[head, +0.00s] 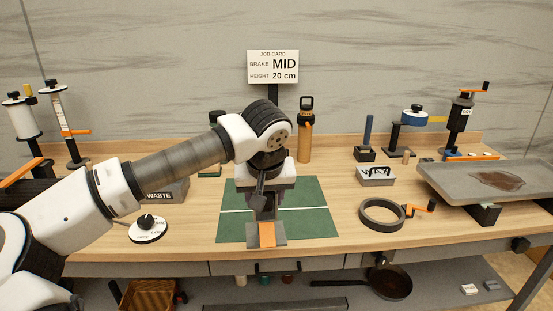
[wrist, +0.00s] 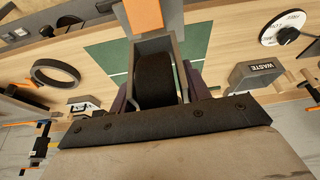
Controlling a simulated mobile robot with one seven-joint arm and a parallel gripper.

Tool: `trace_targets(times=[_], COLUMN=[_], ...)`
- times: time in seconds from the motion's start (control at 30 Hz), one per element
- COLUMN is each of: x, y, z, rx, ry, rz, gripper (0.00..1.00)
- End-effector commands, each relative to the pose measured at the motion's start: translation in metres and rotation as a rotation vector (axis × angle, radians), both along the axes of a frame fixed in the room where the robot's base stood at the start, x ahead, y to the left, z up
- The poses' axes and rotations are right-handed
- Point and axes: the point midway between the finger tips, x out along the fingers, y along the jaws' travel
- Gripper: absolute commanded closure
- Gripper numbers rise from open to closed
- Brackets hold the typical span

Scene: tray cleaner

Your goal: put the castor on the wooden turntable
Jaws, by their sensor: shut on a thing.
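The castor (wrist: 154,88) is a black wheel in a grey fork with an orange-striped plate. In the wrist view it sits between the fingers of my gripper (wrist: 156,92). In the head view my gripper (head: 263,200) is shut on it and points down over the green mat. The castor's grey and orange part (head: 267,235) shows below the fingers, near the table's front edge. I cannot surely pick out a wooden turntable. A dark ring (head: 362,216) with wood colour inside lies right of the mat; I cannot tell whether that is a disc or bare table.
The green mat (head: 310,222) has a white line. An orange-handled crank (head: 418,208) is beside the ring. A grey tray (head: 440,180) with a brown stain is at the right. A WASTE box (head: 172,190) and a white dial (head: 148,230) stand left. Bottles and stands line the back.

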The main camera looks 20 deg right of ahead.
Motion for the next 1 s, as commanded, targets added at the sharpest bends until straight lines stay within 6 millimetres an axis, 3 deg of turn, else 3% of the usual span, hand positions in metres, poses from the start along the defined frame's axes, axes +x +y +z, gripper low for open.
trace_targets(times=[0.03, 0.6, 0.7, 0.9, 1.0], x=[-0.003, -0.029, -0.032, -0.036, -0.037], y=[0.011, 0.122, 0.139, 0.163, 0.168], z=[-0.026, -0.344, -0.392, -0.458, -0.474], rx=[0.002, -0.001, -0.002, -0.001, -0.005], ry=[0.005, 0.007, 0.005, 0.001, -0.001], rz=[0.012, 0.167, 0.192, 0.225, 0.233], gripper=[1.0, 1.0, 1.0, 1.0, 1.0])
